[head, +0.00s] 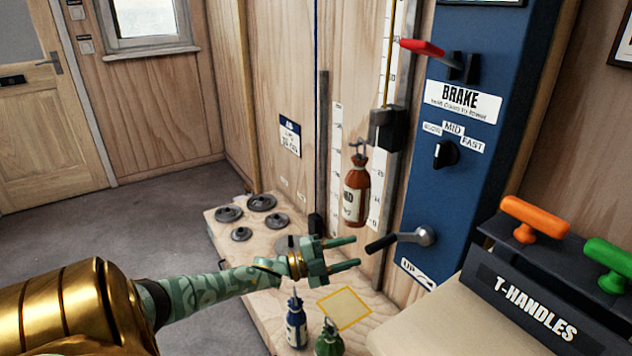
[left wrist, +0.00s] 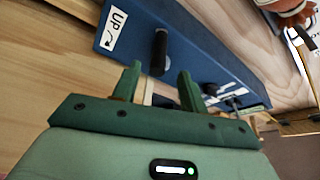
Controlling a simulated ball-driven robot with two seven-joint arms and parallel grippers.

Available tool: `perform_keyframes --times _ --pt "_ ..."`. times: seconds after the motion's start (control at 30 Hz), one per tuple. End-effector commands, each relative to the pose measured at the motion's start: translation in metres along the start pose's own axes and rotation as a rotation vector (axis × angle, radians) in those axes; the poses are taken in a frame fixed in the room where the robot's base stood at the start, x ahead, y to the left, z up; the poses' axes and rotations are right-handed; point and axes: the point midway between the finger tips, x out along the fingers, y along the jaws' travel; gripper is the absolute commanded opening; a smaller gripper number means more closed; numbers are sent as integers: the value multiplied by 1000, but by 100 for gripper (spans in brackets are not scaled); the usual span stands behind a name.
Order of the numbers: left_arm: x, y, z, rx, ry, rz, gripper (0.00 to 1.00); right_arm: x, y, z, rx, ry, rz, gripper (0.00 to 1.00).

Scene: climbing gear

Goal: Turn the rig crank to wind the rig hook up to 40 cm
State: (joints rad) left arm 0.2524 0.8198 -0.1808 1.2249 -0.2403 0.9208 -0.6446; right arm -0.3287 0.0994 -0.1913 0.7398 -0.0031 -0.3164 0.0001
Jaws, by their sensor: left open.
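The rig crank (head: 412,237) is a grey arm with a black grip on the blue panel, above an "UP" label. Its grip also shows in the left wrist view (left wrist: 159,52), just beyond and between my fingertips. My left gripper (head: 350,252) is open and empty, its fingers pointing at the crank grip. I cannot tell if they touch it. The rig hook (head: 356,150) hangs below a black block in front of a white height scale. A brown-red bottle-shaped weight (head: 357,190) hangs under the hook. My right gripper is not in view.
A red brake lever (head: 424,47) and a speed knob (head: 445,153) are on the panel above the crank. A T-handles rack (head: 530,300) stands at right.

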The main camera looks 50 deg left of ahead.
Motion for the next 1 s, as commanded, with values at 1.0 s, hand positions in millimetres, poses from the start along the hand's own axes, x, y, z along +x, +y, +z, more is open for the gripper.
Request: perform_keyframes --times 1.0 --pt "-86 -20 -71 -275 -66 -120 43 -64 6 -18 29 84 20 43"
